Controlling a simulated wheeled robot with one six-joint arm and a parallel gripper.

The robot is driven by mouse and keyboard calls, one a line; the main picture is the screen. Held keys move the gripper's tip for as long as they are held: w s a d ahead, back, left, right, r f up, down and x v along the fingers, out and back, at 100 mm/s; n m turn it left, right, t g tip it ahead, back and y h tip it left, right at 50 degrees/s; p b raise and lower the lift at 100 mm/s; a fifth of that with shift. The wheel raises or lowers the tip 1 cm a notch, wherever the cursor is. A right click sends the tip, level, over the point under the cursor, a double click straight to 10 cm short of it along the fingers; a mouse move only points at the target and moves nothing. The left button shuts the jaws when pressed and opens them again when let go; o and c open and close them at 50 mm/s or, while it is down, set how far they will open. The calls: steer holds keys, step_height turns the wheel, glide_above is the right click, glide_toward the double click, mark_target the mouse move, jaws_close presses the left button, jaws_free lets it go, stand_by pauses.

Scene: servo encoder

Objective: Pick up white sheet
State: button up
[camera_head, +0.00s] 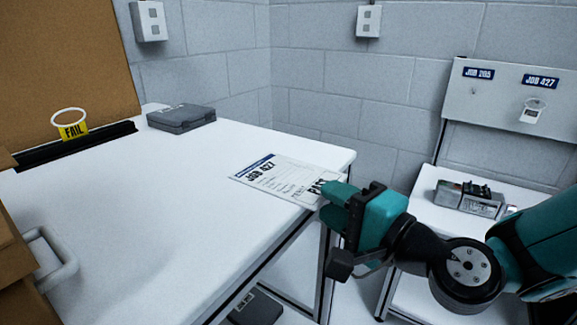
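The white sheet (275,178) lies on the white table (120,215) near its right edge. It is printed with a blue header bar, "JOB 427" and a partly hidden word that begins "PAS". My gripper (331,197) is teal and black and is at the sheet's right end, by the table edge. Its fingers cover the sheet's right corner. I cannot tell whether the fingers are closed on the sheet or only beside it.
A grey case (181,118) sits at the table's back. A ring with a yellow "FAIL" tag (74,131) stands on the left by a brown board (65,65). A second white table (440,222) at right holds a metal device (468,199). The first table's middle is clear.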

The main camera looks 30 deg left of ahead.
steer(key=shift+w+a, duration=0.25)
steer(key=shift+a, duration=0.4)
jaws_close()
steer(key=shift+r, duration=0.1)
